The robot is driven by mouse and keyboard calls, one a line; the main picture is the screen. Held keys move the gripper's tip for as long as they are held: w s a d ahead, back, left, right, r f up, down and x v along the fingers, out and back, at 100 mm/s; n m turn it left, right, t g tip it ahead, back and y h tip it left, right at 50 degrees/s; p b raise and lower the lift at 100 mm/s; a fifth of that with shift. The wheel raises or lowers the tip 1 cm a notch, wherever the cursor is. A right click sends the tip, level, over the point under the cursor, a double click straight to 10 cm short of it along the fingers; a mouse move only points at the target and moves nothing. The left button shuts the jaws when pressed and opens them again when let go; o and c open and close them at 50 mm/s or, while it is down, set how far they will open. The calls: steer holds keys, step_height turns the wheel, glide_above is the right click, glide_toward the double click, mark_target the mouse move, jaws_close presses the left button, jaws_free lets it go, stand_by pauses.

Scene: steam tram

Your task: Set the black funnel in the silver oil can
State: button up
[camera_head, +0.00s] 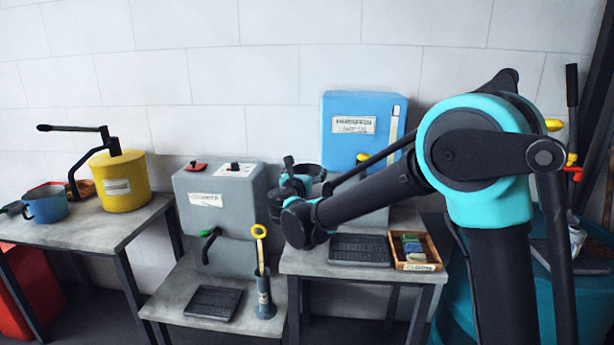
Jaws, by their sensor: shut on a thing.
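My gripper (298,178) is seen from behind at the end of my outstretched arm, above the left part of the middle table and in front of the wall. A dark round rim (310,171), which looks like the black funnel, shows at its fingers. My gripper is shut on it, though the fingertips are small and partly hidden by my wrist. The funnel's lower part is hidden. I cannot make out the silver oil can; my wrist and forearm cover part of the middle table and the blue tank.
The middle table (300,262) carries a blue tank (350,112), a black ribbed tray (360,249) and a wooden box (418,266). Left stand a grey tank (205,190), a lower ribbed tray (212,303), a yellow-handled tool (264,295), a yellow can (122,182) and a blue pot (45,205).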

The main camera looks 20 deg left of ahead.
steer(key=shift+r, duration=0.15)
steer(key=shift+r, duration=1.35)
